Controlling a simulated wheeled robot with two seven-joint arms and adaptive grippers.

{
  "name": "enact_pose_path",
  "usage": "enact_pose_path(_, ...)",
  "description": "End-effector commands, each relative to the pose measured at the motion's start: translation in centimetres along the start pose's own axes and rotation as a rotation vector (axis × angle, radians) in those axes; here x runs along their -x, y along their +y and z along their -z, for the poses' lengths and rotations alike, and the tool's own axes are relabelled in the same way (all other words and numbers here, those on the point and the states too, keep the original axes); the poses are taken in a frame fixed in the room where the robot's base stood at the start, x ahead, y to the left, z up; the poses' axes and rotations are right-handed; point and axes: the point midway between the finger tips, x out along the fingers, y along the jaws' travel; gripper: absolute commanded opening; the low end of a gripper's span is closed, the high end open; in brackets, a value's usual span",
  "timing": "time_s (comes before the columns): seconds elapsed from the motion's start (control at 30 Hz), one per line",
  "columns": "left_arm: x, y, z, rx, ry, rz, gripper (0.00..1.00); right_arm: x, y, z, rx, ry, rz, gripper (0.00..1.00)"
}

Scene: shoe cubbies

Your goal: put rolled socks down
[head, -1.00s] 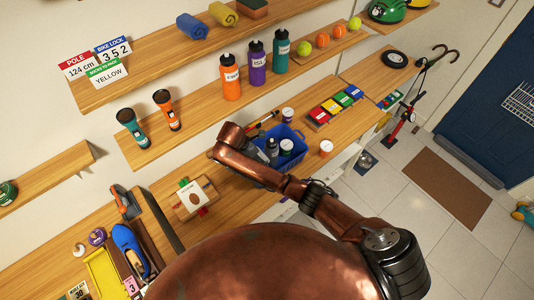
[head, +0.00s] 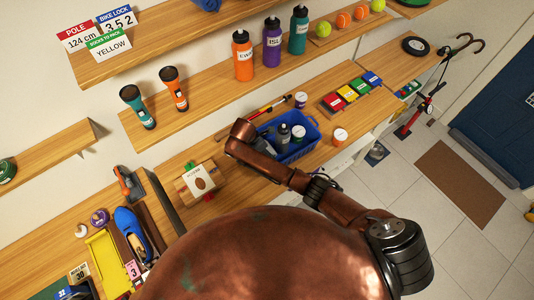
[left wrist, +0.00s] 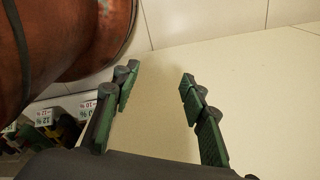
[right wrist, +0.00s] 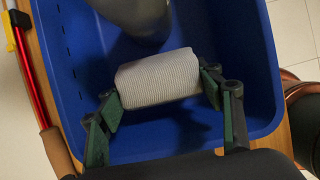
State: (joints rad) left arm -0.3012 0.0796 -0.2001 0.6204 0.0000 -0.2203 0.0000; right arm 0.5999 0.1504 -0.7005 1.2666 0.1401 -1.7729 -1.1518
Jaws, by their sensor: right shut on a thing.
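The rolled socks (right wrist: 160,78) are a pale grey ribbed roll in the right wrist view. My right gripper (right wrist: 160,92) is shut on them, with one finger at each end. They are over the inside of a blue bin (right wrist: 62,75); I cannot tell whether they touch its floor. A grey rounded object (right wrist: 140,18) is in the bin just beyond them. My left gripper (left wrist: 159,80) is open and empty in the left wrist view, above a pale surface.
A red-handled tool (right wrist: 28,70) lies beside the bin. A sign (head: 109,44) reads socks to pack, yellow. Colored boxes (head: 348,93) lie farther right.

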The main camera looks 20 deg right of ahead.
Motion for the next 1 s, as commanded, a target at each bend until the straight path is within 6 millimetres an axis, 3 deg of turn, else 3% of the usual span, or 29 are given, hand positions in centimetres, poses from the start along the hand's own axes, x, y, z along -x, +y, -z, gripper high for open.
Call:
enact_pose_path(0.2, -0.2, 0.0, 0.2, 0.0, 0.003, 0.0, 0.4, -2.8, -0.2, 1.2, 0.002, -0.001, 0.004, 0.39)
enact_pose_path(0.6, -0.2, 0.0, 0.2, 0.0, 0.002, 0.0, 0.4, -3.3, -0.1, 1.3, 0.0, -0.001, 0.002, 0.39)
enact_pose_path(0.63, -0.2, 0.0, 0.1, 0.0, 0.002, 0.0, 0.4, -3.3, -0.1, 1.3, 0.0, 0.0, 0.002, 0.62)
enact_pose_path(0.87, -0.2, 0.0, 0.1, 0.0, 0.001, 0.0, 0.4, -3.3, -0.1, 1.3, 0.0, 0.0, 0.002, 0.78)
enact_pose_path(1.0, -0.2, 0.0, 0.1, 0.0, 0.001, 0.0, 0.4, -3.3, -0.1, 1.3, 0.0, 0.0, 0.002, 0.78)
